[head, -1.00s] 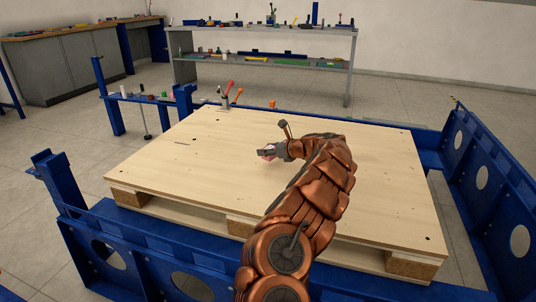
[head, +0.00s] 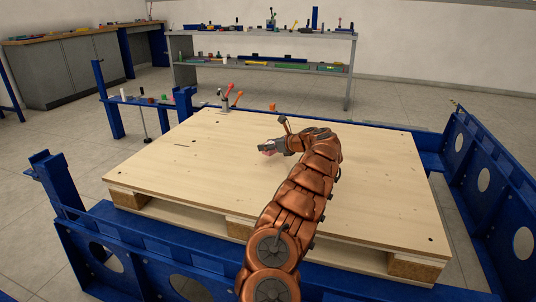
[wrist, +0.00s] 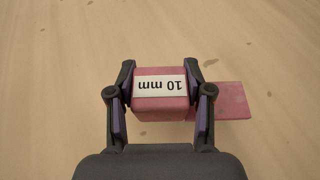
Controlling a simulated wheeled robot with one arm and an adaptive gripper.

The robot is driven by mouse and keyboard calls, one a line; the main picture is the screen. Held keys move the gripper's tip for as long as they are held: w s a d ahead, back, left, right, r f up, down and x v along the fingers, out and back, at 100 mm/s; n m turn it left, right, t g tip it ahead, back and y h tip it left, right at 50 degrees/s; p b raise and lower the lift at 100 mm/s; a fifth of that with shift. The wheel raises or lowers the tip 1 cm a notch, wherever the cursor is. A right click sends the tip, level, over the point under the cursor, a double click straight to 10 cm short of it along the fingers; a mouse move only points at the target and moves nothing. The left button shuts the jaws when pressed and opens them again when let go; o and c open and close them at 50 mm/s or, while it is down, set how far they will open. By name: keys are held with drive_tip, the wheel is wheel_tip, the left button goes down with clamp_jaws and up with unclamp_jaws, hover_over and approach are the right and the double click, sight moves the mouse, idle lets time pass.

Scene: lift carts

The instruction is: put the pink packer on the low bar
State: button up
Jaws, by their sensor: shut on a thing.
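The pink packer (wrist: 161,108) is a block with a white "10 mm" label and a flatter pink part sticking out to the right. My gripper (wrist: 160,88) is shut on it, with one finger on each side. In the head view, my gripper (head: 266,149) is over the middle of the pale wooden board, and only a little pink shows there. I cannot tell how high the packer is above the board. A low blue bar (head: 150,102) with several small objects on it stands beyond the board's left back corner.
The wooden board (head: 170,165) lies on a pallet inside a blue frame (head: 110,225). Red and orange-handled clamps (head: 226,98) stand at its back edge. A blue post (head: 55,180) rises at the left. A grey shelf (head: 262,68) with tools is behind.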

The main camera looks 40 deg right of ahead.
drive_tip(key=shift+w+f+b, duration=0.1)
drive_tip(key=shift+f+b, duration=1.25)
drive_tip(key=shift+f, duration=0.5)
drive_tip(key=shift+r, duration=0.1)
drive_tip(key=o, duration=1.2)
